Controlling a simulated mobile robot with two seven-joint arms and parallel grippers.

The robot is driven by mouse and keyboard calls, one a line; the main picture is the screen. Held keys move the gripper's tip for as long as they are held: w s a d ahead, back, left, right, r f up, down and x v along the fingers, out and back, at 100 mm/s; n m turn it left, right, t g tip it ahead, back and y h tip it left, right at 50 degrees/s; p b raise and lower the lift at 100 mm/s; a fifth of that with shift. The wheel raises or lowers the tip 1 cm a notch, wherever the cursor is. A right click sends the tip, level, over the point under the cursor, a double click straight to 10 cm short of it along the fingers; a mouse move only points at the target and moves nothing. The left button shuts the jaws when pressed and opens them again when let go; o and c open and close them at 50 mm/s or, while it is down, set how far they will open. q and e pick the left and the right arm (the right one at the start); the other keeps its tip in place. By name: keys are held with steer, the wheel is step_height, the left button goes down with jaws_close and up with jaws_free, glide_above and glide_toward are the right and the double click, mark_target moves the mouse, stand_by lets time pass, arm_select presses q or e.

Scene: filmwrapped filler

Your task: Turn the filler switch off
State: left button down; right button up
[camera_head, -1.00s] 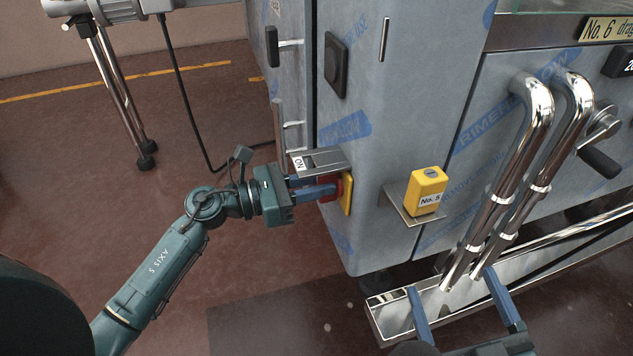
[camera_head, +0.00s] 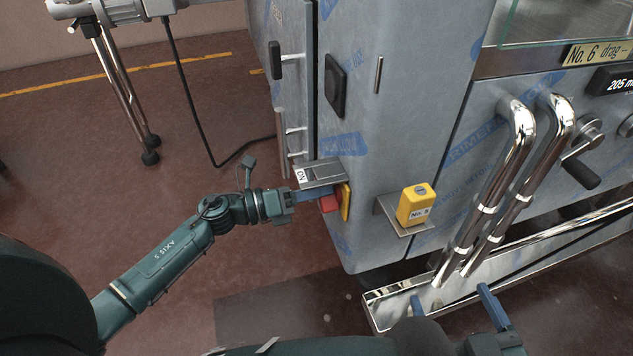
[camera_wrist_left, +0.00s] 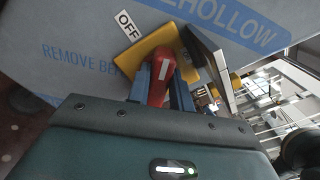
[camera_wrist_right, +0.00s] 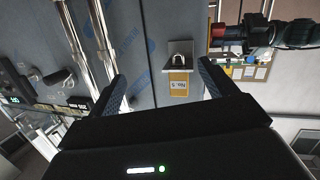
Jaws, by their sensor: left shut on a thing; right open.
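The filler switch has a red handle (camera_head: 328,203) on a yellow plate (camera_head: 346,202), low on the wrapped cabinet's edge. My left gripper (camera_head: 326,194) is shut on the red handle; the left wrist view shows the handle (camera_wrist_left: 162,78) between its blue fingers. The handle's white mark stands roughly upright there, while the yellow plate (camera_wrist_left: 140,50) is tilted. An OFF label (camera_wrist_left: 127,25) sits at the plate's upper left. An ON label (camera_head: 301,176) shows by the metal guard (camera_head: 322,171) over the switch. My right gripper (camera_head: 452,298) is open and empty near the steel rail.
A yellow block (camera_head: 416,205) labelled No. 5 sits on a small metal bracket (camera_head: 390,218) right of the switch. Shiny bent pipes (camera_head: 495,190) and a steel rail (camera_head: 400,305) stand further right. A black cable (camera_head: 185,90) hangs at left; the floor there is mostly clear.

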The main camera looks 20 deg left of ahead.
arm_select(q)
steer(key=n+p, duration=0.2)
steer(key=n, duration=0.2)
steer(key=n+p, duration=0.3)
steer(key=n, duration=0.1)
steer(key=shift+a+f+n, duration=0.1)
steer(key=shift+f+n, duration=0.1)
steer(key=shift+n, duration=0.1)
arm_select(e)
steer(key=r, duration=0.1)
steer(key=s+d+r+m+g, duration=0.1)
steer(key=r, duration=0.1)
steer(key=shift+s+d+r+m+h, duration=0.15)
steer(key=shift+s+d+m+h, duration=0.15)
steer(key=shift+m+h, duration=0.1)
steer(key=shift+r, duration=0.1)
arm_select(q)
steer(key=c, duration=1.2)
jaws_free()
steer(key=shift+c, duration=0.2)
steer(key=v, duration=1.3)
steer(key=shift+p, duration=0.3)
arm_select(e)
steer(key=shift+s+d+r, duration=0.15)
steer(key=shift+r, duration=0.05)
steer(key=shift+r, duration=0.2)
